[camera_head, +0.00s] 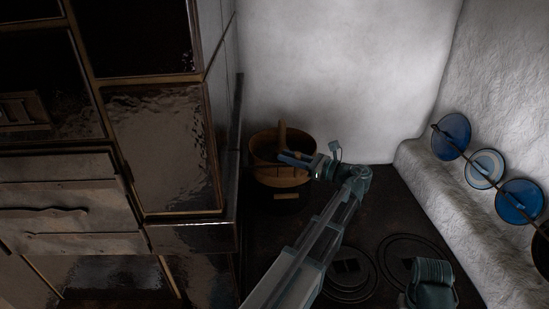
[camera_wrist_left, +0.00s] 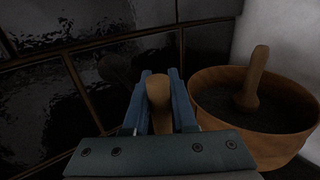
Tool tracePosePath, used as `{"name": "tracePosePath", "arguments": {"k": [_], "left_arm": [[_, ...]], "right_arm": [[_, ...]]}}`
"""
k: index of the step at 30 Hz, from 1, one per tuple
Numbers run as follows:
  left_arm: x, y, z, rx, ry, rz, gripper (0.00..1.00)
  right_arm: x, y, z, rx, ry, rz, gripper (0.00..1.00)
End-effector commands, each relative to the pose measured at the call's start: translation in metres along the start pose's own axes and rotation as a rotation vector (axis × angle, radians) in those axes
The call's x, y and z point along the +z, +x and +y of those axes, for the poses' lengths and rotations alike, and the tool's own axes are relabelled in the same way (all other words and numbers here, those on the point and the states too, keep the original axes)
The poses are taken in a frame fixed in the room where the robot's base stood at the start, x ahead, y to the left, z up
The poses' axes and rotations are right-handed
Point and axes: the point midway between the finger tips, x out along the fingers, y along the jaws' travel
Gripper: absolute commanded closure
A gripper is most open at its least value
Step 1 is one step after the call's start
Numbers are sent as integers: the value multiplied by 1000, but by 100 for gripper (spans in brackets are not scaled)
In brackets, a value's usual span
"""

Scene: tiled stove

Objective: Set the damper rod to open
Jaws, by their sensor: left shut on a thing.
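My left gripper (camera_head: 286,158) reaches toward the dark tiled stove (camera_head: 160,145) at the left of the head view. In the left wrist view, the blue fingers of the left gripper (camera_wrist_left: 160,88) are shut on a pale wooden knob, apparently the damper rod's handle (camera_wrist_left: 158,92). The knob sits between the fingers, facing the stove's dark glossy tiles (camera_wrist_left: 60,105). The rod's shaft is hidden, so I cannot tell how far it is pulled out. In the head view the knob cannot be made out.
A wooden bucket (camera_head: 268,178) with an upright wooden handle stands close behind and below the left gripper; it also shows right of the fingers in the wrist view (camera_wrist_left: 265,140). Blue plates (camera_head: 453,135) line the white ledge at right. Round stove plates (camera_head: 345,270) lie below the arm.

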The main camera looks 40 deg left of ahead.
Motion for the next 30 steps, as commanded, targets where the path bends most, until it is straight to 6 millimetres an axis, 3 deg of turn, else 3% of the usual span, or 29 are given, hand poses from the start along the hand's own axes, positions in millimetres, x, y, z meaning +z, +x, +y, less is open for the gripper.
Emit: {"name": "tracePosePath", "arguments": {"k": [8,9,14,24,30], "left_arm": [[0,-1,0,1,0,-1,100],[0,-1,0,1,0,-1,74],[0,-1,0,1,0,-1,45],[0,-4,0,0,0,-1,45],[0,-33,-2,-4,0,-1,45]], "right_arm": [[0,0,0,0,0,0,50],[0,0,0,0,0,0,50],[0,0,0,0,0,0,50],[0,0,0,0,0,0,50],[0,0,0,0,0,0,50]]}}
